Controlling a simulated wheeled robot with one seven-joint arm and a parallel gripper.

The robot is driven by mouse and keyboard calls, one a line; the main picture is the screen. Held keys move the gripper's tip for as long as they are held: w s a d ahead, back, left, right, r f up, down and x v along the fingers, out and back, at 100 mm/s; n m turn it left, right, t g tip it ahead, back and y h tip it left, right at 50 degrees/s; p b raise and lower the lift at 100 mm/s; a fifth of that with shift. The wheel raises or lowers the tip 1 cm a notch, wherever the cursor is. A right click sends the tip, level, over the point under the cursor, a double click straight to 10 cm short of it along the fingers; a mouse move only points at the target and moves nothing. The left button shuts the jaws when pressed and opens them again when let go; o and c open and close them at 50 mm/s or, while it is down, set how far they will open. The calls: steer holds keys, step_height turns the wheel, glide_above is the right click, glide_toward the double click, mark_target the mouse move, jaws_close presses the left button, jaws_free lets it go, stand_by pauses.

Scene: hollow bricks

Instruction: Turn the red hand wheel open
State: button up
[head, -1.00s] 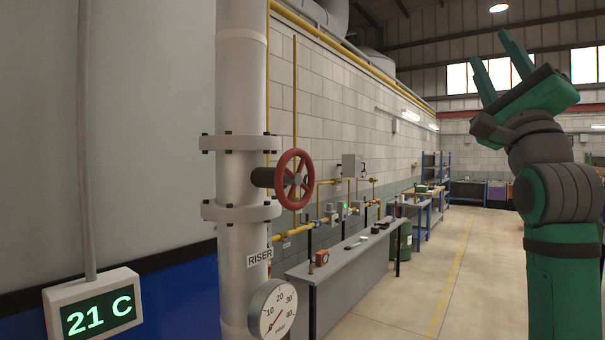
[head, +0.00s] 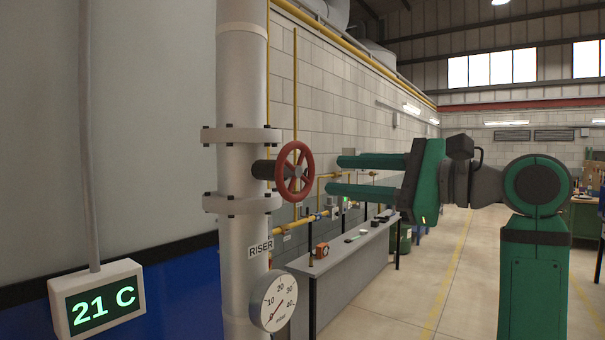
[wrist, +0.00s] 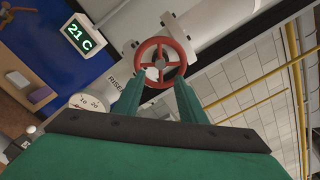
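The red hand wheel (head: 295,171) is mounted on a dark stem at the grey riser pipe (head: 241,90), between two flanges. My gripper (head: 335,175) is to the right of the wheel, its two green fingers pointing left toward it, spread apart with nothing between them. In the head view a gap shows between the fingertips and the wheel. In the wrist view the wheel (wrist: 160,62) lies ahead, just beyond the fingertips (wrist: 157,85), roughly centred between them. The lower rim is framed by the fingers; I cannot tell contact from this view.
A round gauge (head: 273,301) sits low on the pipe, below the RISER label. A 21 C display (head: 98,298) is at the lower left. A grey bench (head: 345,262) with small items runs along the block wall, with yellow pipes above. The floor to the right is open.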

mark_target(300, 172)
steer(key=x, duration=0.9)
jaws_close()
steer(key=shift+a, duration=0.2)
steer(key=shift+w+d, duration=0.15)
